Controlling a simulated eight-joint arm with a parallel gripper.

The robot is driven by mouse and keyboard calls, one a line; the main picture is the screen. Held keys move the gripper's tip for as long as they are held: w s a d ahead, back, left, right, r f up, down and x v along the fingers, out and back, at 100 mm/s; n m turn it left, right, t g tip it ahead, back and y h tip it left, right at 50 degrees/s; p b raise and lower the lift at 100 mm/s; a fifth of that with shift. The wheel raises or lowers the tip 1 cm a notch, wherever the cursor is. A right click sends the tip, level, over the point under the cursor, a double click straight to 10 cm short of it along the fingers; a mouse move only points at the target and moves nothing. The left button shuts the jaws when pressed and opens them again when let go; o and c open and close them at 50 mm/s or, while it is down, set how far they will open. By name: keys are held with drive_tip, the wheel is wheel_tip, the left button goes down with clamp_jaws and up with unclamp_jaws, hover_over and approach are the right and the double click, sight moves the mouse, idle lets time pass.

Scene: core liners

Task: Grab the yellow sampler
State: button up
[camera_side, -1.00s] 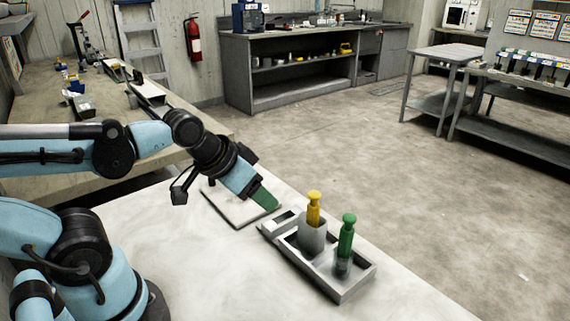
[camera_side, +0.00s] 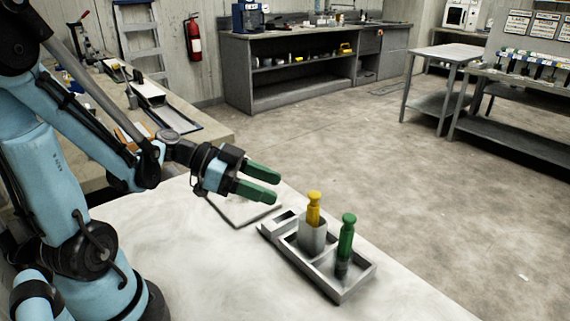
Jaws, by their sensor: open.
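The yellow sampler (camera_side: 313,212) stands upright in a grey cup-like holder (camera_side: 312,238) in the left part of a grey tray. My gripper (camera_side: 269,184) is open and empty, its two green fingers pointing right toward the yellow sampler. The fingertips are to the left of the sampler and a little higher in the picture, apart from it. The lower part of the yellow sampler is hidden inside the holder.
A green sampler (camera_side: 346,238) stands upright in the right part of the same tray (camera_side: 345,295), close to the yellow one. The white table (camera_side: 215,275) in front of the tray is clear.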

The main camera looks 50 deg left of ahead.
sight(316, 204)
drive_tip(key=shift+f+x, duration=0.2)
drive_tip(key=shift+x, duration=5.35)
drive_tip(key=shift+s, duration=0.1)
clamp_jaws()
